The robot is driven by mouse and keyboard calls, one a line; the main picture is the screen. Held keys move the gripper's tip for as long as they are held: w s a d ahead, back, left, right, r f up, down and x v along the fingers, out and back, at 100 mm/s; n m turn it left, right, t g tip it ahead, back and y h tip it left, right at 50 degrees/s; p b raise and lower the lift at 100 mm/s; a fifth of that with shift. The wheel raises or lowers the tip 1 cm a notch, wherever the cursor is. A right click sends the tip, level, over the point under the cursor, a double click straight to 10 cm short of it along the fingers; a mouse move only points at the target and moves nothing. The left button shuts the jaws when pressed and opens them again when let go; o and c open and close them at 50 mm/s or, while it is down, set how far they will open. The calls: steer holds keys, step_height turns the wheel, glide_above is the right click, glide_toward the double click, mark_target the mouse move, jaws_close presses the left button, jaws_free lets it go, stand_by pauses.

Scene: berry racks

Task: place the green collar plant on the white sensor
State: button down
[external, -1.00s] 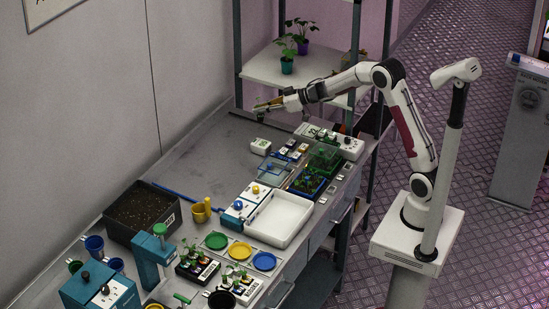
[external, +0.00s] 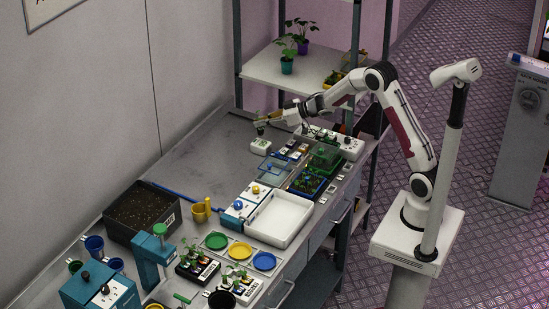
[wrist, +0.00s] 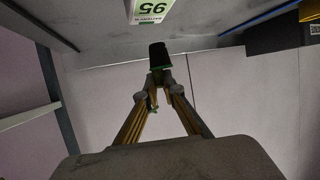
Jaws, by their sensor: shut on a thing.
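The green collar plant is a small dark pot (wrist: 158,54) with a green rim, held between the yellow fingertips of my gripper (wrist: 160,78). In the external view my gripper (external: 268,119) is over the back part of the bench, and small green leaves (external: 260,116) show at its tip. The white sensor (external: 260,146) is a small white box on the bench, just below the held plant, with a visible gap. In the wrist view the sensor (wrist: 148,10) shows at the top edge with a green-printed label, apart from the pot.
A white power strip (external: 345,145) and several small blocks lie right of the sensor. A clear lidded box (external: 275,170) and a blue tray of seedlings (external: 308,182) are nearer. A shelf with potted plants (external: 287,65) stands behind. The bench left of the sensor is clear.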

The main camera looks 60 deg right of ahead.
mark_target(261, 129)
steer(key=shift+f, duration=0.1)
steer(key=shift+f, duration=1.85)
steer(key=shift+f, duration=0.1)
steer(key=c, duration=2.2)
jaws_free()
steer(key=shift+o, duration=0.2)
